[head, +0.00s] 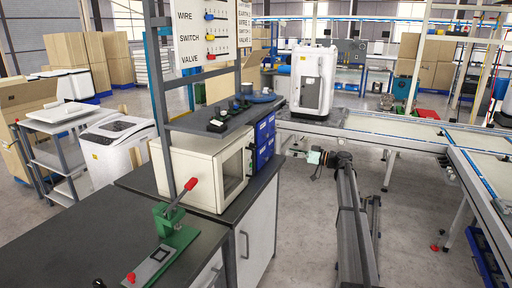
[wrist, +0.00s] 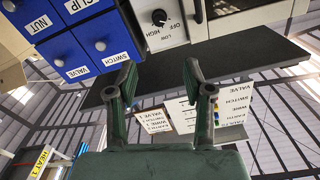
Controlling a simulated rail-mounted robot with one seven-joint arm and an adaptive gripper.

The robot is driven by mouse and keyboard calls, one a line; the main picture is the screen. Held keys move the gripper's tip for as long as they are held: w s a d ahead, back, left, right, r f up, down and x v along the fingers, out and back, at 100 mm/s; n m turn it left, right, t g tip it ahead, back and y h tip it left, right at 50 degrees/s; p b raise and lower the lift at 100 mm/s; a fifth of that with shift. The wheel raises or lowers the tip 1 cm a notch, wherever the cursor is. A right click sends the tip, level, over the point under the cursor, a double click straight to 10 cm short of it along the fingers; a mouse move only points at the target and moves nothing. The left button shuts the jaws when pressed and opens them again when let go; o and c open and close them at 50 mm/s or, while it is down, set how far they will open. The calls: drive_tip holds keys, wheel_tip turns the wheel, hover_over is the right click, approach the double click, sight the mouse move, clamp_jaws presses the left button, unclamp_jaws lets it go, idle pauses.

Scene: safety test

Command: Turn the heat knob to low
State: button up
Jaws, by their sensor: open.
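The heat knob (wrist: 159,17) is a small dark round knob on a pale panel at the top of the wrist view. The words OFF, LOW and HIGH are printed around it. Its pointer is too small to read. In the head view the white oven-like box (head: 190,172) stands on the bench, and I cannot make out the knob. My gripper (wrist: 160,70) is open and empty, its two green fingers spread below the knob in the wrist view and apart from it. In the head view my gripper (head: 296,152) is right of the box and the blue drawers.
Blue drawers (wrist: 105,40) labelled NUT, SWITCH and VALVE flank the knob panel. A dark handle (wrist: 197,10) is on its other side. A dark shelf (head: 225,115) carrying small parts hangs above the box. A green press with a red lever (head: 178,235) stands on the near bench.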

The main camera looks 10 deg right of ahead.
sight(256, 146)
drive_tip(key=p+x, duration=0.3)
drive_tip(key=x, duration=1.4)
drive_tip(key=shift+w+a+f, duration=0.1)
drive_tip(key=shift+a, duration=0.1)
clamp_jaws()
